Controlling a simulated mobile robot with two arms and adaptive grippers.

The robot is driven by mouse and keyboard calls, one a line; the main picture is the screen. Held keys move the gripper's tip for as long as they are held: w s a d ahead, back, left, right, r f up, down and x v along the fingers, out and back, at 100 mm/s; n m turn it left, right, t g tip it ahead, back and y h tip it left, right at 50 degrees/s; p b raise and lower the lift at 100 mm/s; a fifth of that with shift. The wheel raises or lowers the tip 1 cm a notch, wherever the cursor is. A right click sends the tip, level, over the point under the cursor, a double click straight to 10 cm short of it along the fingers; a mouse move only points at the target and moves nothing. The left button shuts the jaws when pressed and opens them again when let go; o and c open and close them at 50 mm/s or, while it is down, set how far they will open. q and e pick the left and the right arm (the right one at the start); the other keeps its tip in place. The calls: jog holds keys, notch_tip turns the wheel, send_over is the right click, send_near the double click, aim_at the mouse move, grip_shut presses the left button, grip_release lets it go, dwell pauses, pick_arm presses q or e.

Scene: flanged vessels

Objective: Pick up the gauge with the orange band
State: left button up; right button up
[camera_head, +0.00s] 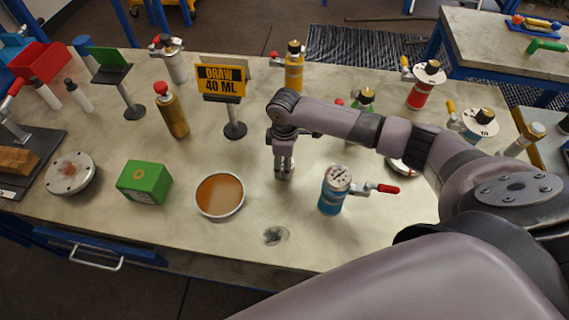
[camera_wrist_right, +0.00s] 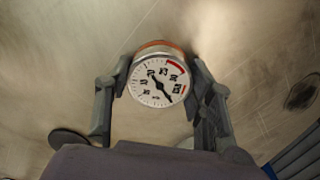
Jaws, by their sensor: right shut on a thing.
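The gauge (camera_wrist_right: 157,82) has a round white dial with black numbers, a red arc and a black needle. An orange band (camera_wrist_right: 158,46) shows along its far rim in the right wrist view. My right gripper (camera_wrist_right: 158,95) is shut on the gauge, with one finger on each side of it. In the head view my right gripper (camera_head: 284,170) points down at the middle of the table, and the fingers mostly hide the gauge. I cannot tell whether the gauge touches the table. My left gripper is not in view.
A blue vessel (camera_head: 330,197) with a dial top and red handle stands close right of the gripper. A dish of brown liquid (camera_head: 220,195) is to its left, near a green box (camera_head: 144,182). A sign (camera_head: 221,80) stands behind. The table front (camera_head: 310,235) is mostly clear.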

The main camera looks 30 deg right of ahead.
jog(key=shift+r, duration=0.15)
notch_tip(320, 180, up, 20)
jog(key=b, duration=0.1)
jog(key=s+a+m, duration=0.1)
jog(key=s+m, duration=0.2)
jog(key=s, duration=0.1)
jog(key=s+a+m, duration=0.2)
jog(key=s+m, duration=0.2)
jog(key=s+a+m, duration=0.2)
jog(key=s+m, duration=0.1)
jog(key=s, duration=0.1)
jog(key=shift+s+a+m, duration=0.2)
jog(key=shift+m, duration=0.1)
